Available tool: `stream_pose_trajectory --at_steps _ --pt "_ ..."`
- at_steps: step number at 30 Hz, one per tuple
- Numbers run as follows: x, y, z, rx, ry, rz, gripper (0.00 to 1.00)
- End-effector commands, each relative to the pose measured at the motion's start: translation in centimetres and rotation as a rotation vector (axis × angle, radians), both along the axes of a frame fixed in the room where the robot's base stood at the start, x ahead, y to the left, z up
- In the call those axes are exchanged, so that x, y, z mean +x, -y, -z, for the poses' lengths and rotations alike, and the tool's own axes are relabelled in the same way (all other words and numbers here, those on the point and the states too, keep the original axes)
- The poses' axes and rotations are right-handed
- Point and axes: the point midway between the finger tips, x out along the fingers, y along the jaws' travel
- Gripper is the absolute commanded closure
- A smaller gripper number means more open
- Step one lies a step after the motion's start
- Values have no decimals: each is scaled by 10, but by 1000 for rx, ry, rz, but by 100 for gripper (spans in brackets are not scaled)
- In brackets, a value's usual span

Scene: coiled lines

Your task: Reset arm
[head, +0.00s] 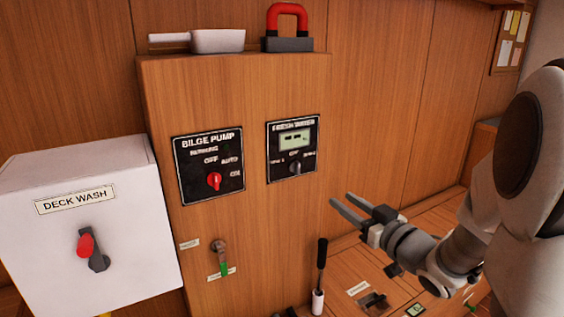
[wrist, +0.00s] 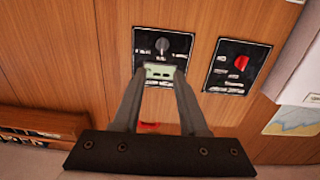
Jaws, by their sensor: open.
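My gripper (head: 342,207) is open and empty, held in the air right of the wooden cabinet (head: 230,90) and pointing left toward it. In the wrist view its two fingers (wrist: 159,72) stand apart, overlapping the fresh water panel (wrist: 163,45), which appears upside down. In the head view the fresh water panel (head: 293,147) has a small display and a dark knob. The bilge pump panel (head: 209,165) with its red knob is left of it and also shows in the wrist view (wrist: 236,66). No contact shows between my gripper and either panel.
A white deck wash box (head: 88,225) with a red-tipped handle juts out at left. A valve with a green tip (head: 222,258) is low on the cabinet. A black lever (head: 320,270) stands below my gripper. A red-handled object (head: 288,25) sits on top.

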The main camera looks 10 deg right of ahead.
Motion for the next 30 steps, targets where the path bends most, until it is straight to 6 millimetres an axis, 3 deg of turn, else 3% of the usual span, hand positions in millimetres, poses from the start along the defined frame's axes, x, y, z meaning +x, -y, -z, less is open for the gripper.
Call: stream_pose_trajectory --at_steps 8,14,20,30 --pt "8 8 -17 -151 -93 195 57" --pt "-6 12 -25 -231 -229 349 57" --pt "-42 1 -24 -264 -411 435 57" --pt "-143 -27 -3 -221 -767 459 57"
